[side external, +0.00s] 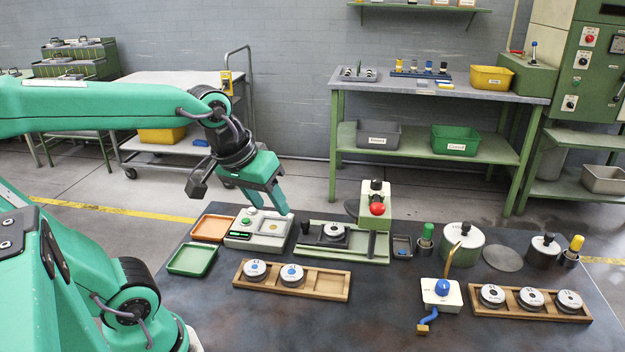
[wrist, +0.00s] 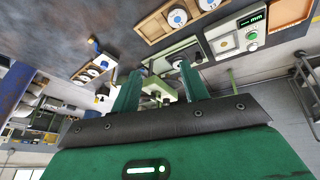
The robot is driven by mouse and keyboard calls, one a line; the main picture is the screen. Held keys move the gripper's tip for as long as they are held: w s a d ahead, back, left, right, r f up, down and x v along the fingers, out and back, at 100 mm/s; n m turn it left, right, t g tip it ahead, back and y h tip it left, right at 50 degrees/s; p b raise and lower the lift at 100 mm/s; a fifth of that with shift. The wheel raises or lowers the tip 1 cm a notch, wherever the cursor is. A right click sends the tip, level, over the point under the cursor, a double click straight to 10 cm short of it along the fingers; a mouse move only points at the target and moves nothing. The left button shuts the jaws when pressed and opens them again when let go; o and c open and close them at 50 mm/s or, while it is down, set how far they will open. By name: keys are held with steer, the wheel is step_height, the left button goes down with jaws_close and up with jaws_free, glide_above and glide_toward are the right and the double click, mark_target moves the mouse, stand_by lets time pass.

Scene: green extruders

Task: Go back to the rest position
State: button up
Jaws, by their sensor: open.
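My gripper (side external: 272,208) is open and empty, pointing down above the white gauge box (side external: 258,234) with its green display. The fingertips look just over the back of this box in the side view; whether they touch it I cannot tell. In the wrist view, the two green fingers of my gripper (wrist: 161,68) stand apart with nothing held between them. The gauge box (wrist: 238,38) lies to their upper right there. A left wooden rack (side external: 325,282) holds two labelled discs at its left, and its right end is bare.
An orange tray (side external: 212,228) and a green tray (side external: 192,260) lie left of the gauge box. A green fixture (side external: 343,242) holds a disc, with a red-knobbed unit (side external: 374,206) behind. A right rack (side external: 530,304) holds three discs. The table front is clear.

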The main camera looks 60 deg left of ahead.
steer(key=s+m, duration=0.1)
steer(key=s+d+m, duration=0.1)
steer(key=m, duration=0.1)
steer(key=s+m, duration=0.1)
steer(key=shift+s+d+f+m+t, duration=0.25)
steer(key=shift+f+m+t, duration=0.05)
steer(key=shift+f+t, duration=0.1)
